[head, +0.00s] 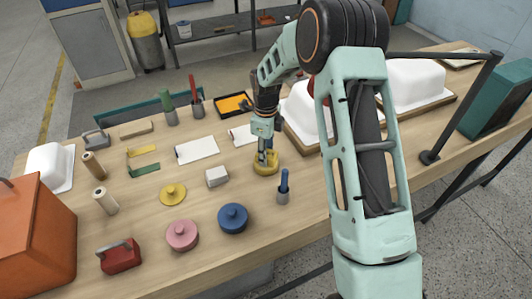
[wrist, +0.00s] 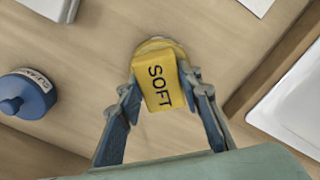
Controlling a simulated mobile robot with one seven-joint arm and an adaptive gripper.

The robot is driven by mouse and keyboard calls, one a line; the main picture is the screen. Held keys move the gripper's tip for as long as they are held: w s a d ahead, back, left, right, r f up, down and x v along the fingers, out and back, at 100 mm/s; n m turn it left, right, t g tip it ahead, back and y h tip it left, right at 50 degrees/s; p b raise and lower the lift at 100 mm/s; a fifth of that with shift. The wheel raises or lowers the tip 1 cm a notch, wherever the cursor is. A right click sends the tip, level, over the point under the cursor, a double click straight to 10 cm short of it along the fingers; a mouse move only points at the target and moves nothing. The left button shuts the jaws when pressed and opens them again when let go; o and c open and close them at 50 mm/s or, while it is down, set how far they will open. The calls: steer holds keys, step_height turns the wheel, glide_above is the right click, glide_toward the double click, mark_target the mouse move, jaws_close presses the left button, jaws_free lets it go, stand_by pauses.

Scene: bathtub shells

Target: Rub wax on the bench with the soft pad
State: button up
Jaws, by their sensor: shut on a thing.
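The yellow soft pad (wrist: 165,88) has a block-shaped handle marked "SOFT" and a round yellow base (wrist: 158,43). My gripper (wrist: 166,92) is shut on its handle, with one blue finger on each side. In the head view my gripper (head: 266,157) points down, with the pad's round base (head: 266,168) beneath it, at or just above the bench (head: 150,225). I cannot tell if the base touches the wood. The pad's underside is hidden. I cannot make out wax on the bench.
A blue lidded pot (head: 233,217), a pink one (head: 182,235), a yellow knobbed disc (head: 172,194), a pale block (head: 216,176) and a grey cup (head: 283,188) stand nearby. White shells (head: 300,105) on boards lie right. Bare wood lies in front.

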steer(key=shift+f+b, duration=0.45)
steer(key=shift+b, duration=0.05)
stand_by(1.7)
steer(key=shift+r+p, duration=1.75)
steer(key=shift+r, duration=1.8)
